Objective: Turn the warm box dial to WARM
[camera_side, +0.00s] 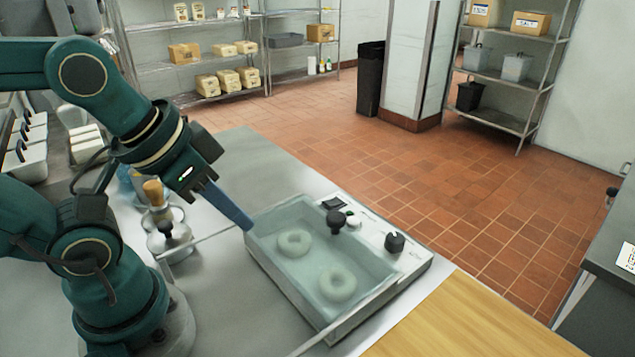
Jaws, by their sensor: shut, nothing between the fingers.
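A rectangular water-filled kettle (374,300) stands on the counter with two pale bagels, a far one (294,243) and a near one (337,283), in it. Its white panel (411,259) carries a black dial (394,241) with a pale mark, a dark rocker switch (333,203) and a round black knob (336,220). I cannot read any WARM marking or tell whether this dial belongs to the warm box. My gripper (245,222) is shut and empty, pointing down at the kettle's far left corner, apart from the dial.
A metal pot with a wooden-handled tool (154,192) stands left of the kettle, below my arm. A wooden board (470,322) lies at the front right. A grey unit (605,255) stands at the right edge. The steel counter (235,150) behind the kettle is clear.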

